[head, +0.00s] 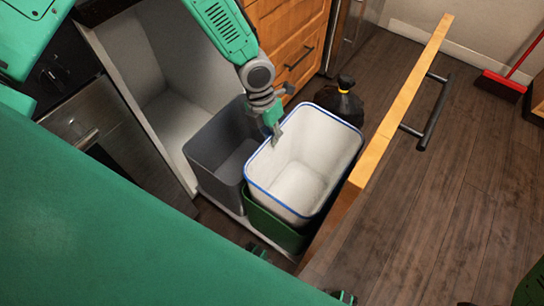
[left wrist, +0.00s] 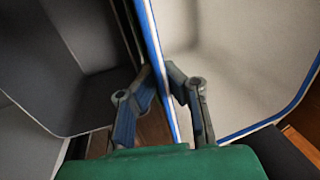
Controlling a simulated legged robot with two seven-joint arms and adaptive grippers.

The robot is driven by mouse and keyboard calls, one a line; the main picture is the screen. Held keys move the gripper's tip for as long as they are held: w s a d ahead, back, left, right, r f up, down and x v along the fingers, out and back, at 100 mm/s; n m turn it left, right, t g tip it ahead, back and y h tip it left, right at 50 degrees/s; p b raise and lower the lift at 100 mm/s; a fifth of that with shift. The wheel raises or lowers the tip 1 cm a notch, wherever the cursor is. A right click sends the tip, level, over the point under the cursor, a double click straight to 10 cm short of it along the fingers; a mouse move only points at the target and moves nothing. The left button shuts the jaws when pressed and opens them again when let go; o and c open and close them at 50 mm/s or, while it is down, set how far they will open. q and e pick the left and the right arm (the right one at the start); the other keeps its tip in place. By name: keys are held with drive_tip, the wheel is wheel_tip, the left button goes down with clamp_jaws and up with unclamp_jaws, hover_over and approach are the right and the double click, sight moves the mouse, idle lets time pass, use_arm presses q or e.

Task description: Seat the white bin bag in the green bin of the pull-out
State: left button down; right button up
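The white bin bag (head: 305,165) with a blue rim stands open-mouthed at the green bin (head: 270,226). Its lower part is inside the bin and its upper part stands above it; the green wall shows only low at the near side. My left gripper (head: 274,128) is at the bag's left rim. In the left wrist view its fingers (left wrist: 159,72) lie on either side of the blue rim, one outside and one inside the bag (left wrist: 230,70), closed on it. The bag's underside is hidden. I cannot make out my right gripper.
A grey bin (head: 215,160) stands directly left of the bag. The pull-out's wooden front (head: 390,125) with its dark handle (head: 432,115) is to the right. A black tied bag (head: 340,102) sits behind. Open floor lies right, with a red broom (head: 500,82).

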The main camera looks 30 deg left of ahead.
sight(272, 155)
use_arm(q)
drive_tip(key=x, duration=0.2)
drive_tip(key=a+b+x, duration=0.1)
drive_tip(key=x, duration=0.2)
drive_tip(key=b+x, duration=0.1)
drive_tip(key=x, duration=0.1)
drive_tip(key=shift+w+a+f, duration=0.15)
drive_tip(key=shift+a+f, duration=0.15)
drive_tip(key=shift+f, duration=0.25)
drive_tip(key=shift+r, duration=0.1)
drive_tip(key=c, duration=1.7)
unclamp_jaws()
